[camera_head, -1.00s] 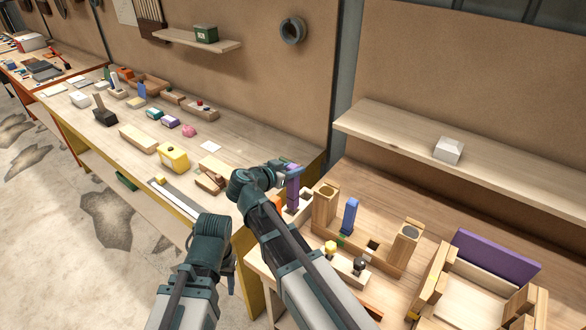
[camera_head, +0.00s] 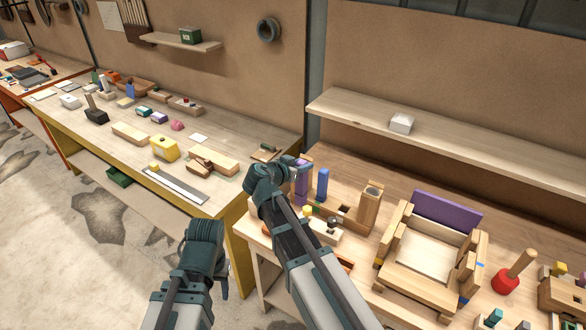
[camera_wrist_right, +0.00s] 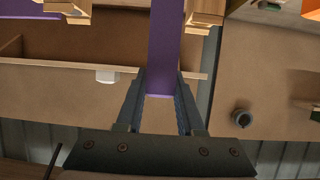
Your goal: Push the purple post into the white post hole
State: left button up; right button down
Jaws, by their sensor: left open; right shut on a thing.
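The purple post (camera_head: 302,187) stands roughly upright over the near-left part of the right-hand bench. My right gripper (camera_head: 303,167) is shut on it near its top. In the right wrist view, the purple post (camera_wrist_right: 163,50) lies between the two fingers of my right gripper (camera_wrist_right: 160,80). I cannot pick out the white post hole; the purple post's lower end and what lies under it are partly hidden by my right arm. My left gripper (camera_head: 222,286) is open and empty, low in front of the benches, with its fingertips mostly hidden.
A blue post (camera_head: 322,183) stands just right of the purple one, then a wooden post (camera_head: 369,206) with a round top opening. A pale block (camera_head: 323,232) with knobs is in front. A wooden frame with a purple back panel (camera_head: 446,212) stands further right. A shelf (camera_head: 450,135) hangs behind.

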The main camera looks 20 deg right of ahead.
jog(key=d+r+p, duration=0.6)
jog(key=d+r, duration=0.1)
jog(key=d, duration=0.5)
jog(key=d+f+b, duration=0.5)
jog(key=f+b, duration=0.4)
jog(key=shift+d, duration=0.3)
jog(key=shift+w, duration=0.1)
jog(key=shift+f, duration=0.1)
notch_tip(320, 180, down, 6)
jog(key=b, duration=0.5)
jog(key=shift+r+b, duration=0.2)
jog(key=shift+b, duration=0.2)
jog(key=shift+f+b, duration=2.05)
jog(key=shift+f, duration=0.05)
jog(key=shift+c, duration=2.2)
grip_release()
jog(key=shift+r, duration=0.1)
